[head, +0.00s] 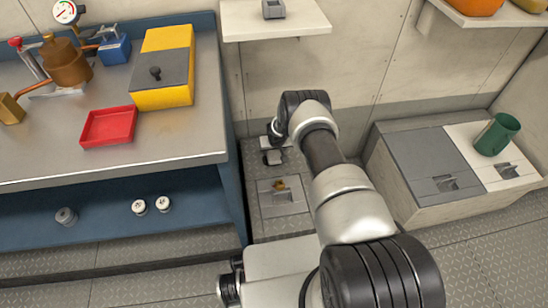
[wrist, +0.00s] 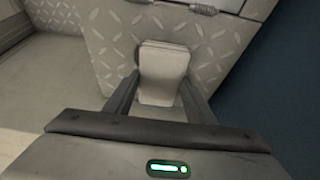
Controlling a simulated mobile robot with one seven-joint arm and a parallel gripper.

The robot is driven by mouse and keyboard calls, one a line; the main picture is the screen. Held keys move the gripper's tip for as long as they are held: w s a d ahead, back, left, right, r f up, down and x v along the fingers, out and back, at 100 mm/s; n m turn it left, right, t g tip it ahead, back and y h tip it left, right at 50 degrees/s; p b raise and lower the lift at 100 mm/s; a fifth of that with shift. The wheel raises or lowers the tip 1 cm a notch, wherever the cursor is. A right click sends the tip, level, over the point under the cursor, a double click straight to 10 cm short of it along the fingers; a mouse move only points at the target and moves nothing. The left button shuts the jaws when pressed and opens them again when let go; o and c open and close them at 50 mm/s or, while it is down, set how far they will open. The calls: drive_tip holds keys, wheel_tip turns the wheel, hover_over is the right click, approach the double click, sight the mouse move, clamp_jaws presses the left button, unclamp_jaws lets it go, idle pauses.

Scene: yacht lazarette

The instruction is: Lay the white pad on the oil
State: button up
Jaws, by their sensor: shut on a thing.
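The white pad (wrist: 163,62) looks like a pale, rounded block in the wrist view. My gripper (wrist: 160,85) is shut on it, with one dark finger along each side. Diamond-plate metal lies behind the pad; I cannot tell whether the pad touches it. In the head view my gripper (head: 272,146) is low between the workbench and the lockers, and the arm partly hides it. A small orange-brown patch (head: 280,185) shows on a pale floor panel just in front of the gripper; I cannot tell if it is the oil.
The workbench (head: 205,130) stands to the left with a red tray (head: 108,127) and a yellow box (head: 165,97). Lockers (head: 400,165) stand to the right with a green cup (head: 497,134). A wall shelf (head: 300,22) hangs above the gripper. The floor gap is narrow.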

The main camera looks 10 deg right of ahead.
sight(274, 154)
drive_tip(key=shift+f+b, duration=0.55)
drive_tip(key=shift+f, duration=1.05)
drive_tip(key=shift+f, duration=0.2)
drive_tip(key=o, duration=1.1)
drive_tip(key=p+v, duration=0.5)
drive_tip(key=v, duration=0.7)
drive_tip(key=shift+r, duration=0.2)
